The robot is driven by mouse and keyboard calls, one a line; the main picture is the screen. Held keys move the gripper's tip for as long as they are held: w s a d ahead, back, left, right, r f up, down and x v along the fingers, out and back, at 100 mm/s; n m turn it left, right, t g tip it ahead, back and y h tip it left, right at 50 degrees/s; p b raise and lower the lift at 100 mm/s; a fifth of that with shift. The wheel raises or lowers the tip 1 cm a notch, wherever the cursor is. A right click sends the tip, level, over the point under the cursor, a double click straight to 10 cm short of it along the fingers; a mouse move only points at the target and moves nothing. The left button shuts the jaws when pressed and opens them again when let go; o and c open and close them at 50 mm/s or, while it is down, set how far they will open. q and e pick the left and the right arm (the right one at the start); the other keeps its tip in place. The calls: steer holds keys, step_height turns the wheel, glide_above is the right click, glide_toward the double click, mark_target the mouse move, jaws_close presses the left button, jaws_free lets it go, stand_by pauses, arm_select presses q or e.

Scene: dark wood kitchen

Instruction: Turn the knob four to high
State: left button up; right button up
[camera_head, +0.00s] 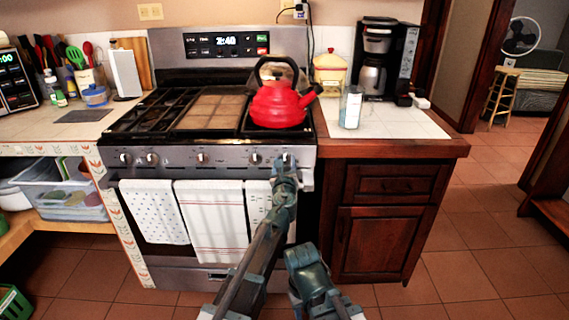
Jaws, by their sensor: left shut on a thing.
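The stove's front panel carries a row of several round silver knobs. My left gripper (286,167) is at the right end of this row, shut on the rightmost knob (286,158), and its jaws cover much of that knob. The knob just left of it (256,158) is uncovered and apart from the gripper. The stove's middle knob (201,157) and two knobs at the left end (138,158) are also clear. The turn angle of the held knob is too small to read.
Towels (208,215) hang from the oven handle below the knobs. A glass jar (351,108) and a coffee maker (384,60) stand on the right counter. The tiled floor (470,245) at right is clear.

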arm_select(q)
steer(key=shift+n, duration=4.2)
steer(key=shift+a, duration=0.1)
steer(key=o, duration=1.4)
steer(key=shift+s, duration=0.2)
